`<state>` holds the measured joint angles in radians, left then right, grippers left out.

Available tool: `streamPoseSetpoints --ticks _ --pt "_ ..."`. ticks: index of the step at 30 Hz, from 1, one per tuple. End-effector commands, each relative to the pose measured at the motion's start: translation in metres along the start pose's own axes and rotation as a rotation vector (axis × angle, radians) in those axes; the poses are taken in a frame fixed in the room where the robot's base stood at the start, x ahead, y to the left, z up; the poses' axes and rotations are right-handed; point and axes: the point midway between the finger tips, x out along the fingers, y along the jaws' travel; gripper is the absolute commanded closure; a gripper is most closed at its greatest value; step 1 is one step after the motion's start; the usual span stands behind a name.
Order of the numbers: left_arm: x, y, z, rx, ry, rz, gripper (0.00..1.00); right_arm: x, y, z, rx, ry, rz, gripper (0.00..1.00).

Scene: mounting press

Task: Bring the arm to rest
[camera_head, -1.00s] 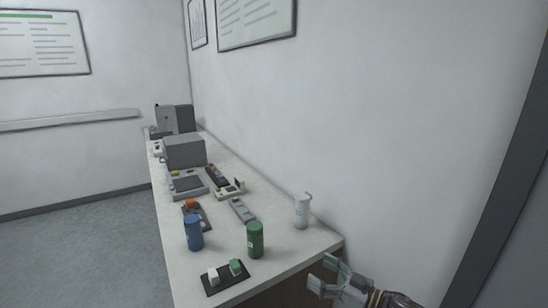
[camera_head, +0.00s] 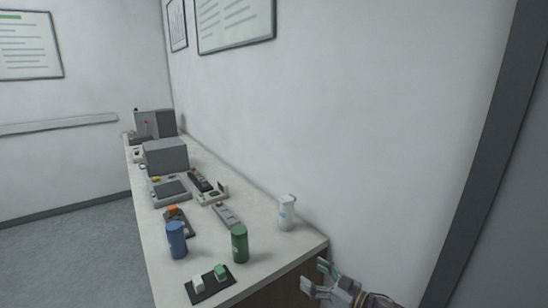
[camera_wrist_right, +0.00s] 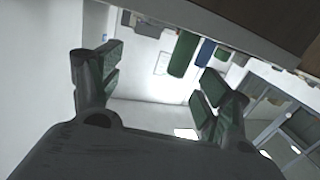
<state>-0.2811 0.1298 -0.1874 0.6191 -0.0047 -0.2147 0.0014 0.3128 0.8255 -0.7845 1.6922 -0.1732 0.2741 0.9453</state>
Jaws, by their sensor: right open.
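My right gripper (camera_head: 316,279) is at the lower right of the head view, beyond the near right corner of the bench (camera_head: 262,269). It is open and nothing is between its fingers. In the right wrist view its two fingers (camera_wrist_right: 152,85) stand apart, with the room behind them and the bench edge across the top. My left gripper is not in view.
On the bench stand a blue bottle (camera_head: 176,240), a green bottle (camera_head: 239,244) and a white bottle (camera_head: 287,213). A black tray with two blocks (camera_head: 209,284) lies at the near end. Grey machines (camera_head: 166,157) stand farther back. A wall runs along the right.

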Motion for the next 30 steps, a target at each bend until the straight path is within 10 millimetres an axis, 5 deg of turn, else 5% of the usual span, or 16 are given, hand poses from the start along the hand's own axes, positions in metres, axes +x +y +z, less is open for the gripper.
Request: streamPoseSetpoints --ticks 8,16,23,30 --pt "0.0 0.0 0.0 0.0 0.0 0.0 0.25 -0.017 0.051 0.087 0.004 -0.105 0.191 0.23" --pt "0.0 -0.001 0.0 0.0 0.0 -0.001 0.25 -0.062 0.083 0.199 0.023 -0.275 0.378 0.23" --pt "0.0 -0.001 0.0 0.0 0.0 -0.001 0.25 -0.113 0.081 0.293 0.056 -0.44 0.491 0.23" --pt "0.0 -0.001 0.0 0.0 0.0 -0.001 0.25 -0.174 0.056 0.382 0.101 -0.618 0.568 0.23"
